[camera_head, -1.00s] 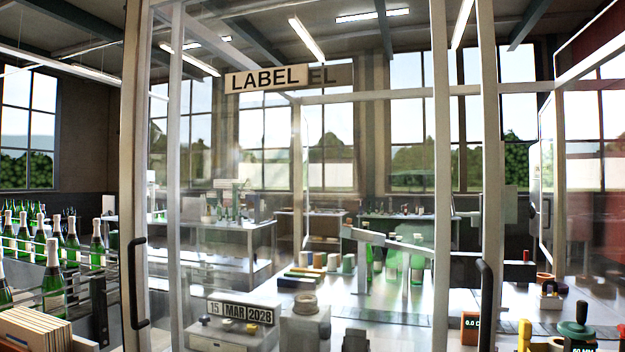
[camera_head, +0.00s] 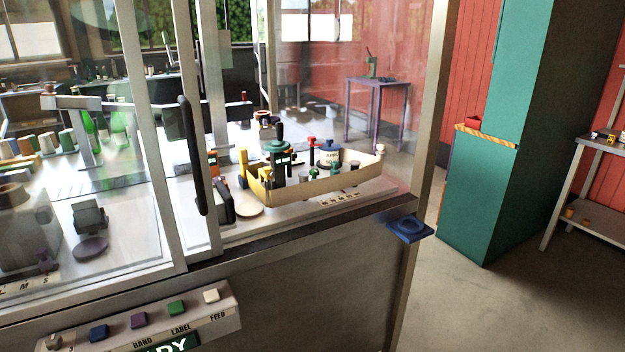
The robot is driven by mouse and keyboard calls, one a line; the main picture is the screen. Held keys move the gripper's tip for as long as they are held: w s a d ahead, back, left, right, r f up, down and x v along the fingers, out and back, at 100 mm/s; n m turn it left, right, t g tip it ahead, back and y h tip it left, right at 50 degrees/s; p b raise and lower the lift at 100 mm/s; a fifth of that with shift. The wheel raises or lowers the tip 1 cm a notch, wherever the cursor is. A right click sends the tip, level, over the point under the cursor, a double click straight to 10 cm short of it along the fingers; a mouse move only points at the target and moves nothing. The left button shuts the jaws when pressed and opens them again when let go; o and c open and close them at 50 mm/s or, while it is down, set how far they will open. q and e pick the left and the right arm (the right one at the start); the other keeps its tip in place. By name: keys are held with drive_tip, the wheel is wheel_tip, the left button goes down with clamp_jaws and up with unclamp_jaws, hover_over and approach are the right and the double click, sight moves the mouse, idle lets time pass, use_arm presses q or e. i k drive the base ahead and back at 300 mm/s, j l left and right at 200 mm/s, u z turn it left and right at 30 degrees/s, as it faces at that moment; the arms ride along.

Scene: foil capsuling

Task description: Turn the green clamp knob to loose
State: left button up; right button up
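Several green-topped parts stand in and by a low cream tray with a yellow end (camera_head: 326,184) on the machine's bench, right of the black door handle. The largest is a dark green knob-like top (camera_head: 279,147) with a black upright grip, on a dark body with a small display. A small green knob (camera_head: 314,174) stands to its right. I cannot tell which of these is the clamp knob, or how it is turned. Neither of my grippers shows in this view.
A glazed frame with a black door handle (camera_head: 196,155) stands in front of the bench's left part. A button panel (camera_head: 140,322) juts out low in front. A blue bracket (camera_head: 409,228) sticks out at the right corner post. Open floor and a green cabinet (camera_head: 485,200) lie to the right.

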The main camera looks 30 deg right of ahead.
sight(314, 172)
drive_tip(key=i+l+u, duration=0.1)
drive_tip(key=l, duration=0.35)
drive_tip(key=i+l+u, duration=0.15)
drive_tip(key=l, duration=0.25)
drive_tip(key=i+l+u, duration=0.1)
drive_tip(key=l, duration=0.35)
drive_tip(key=i, duration=0.05)
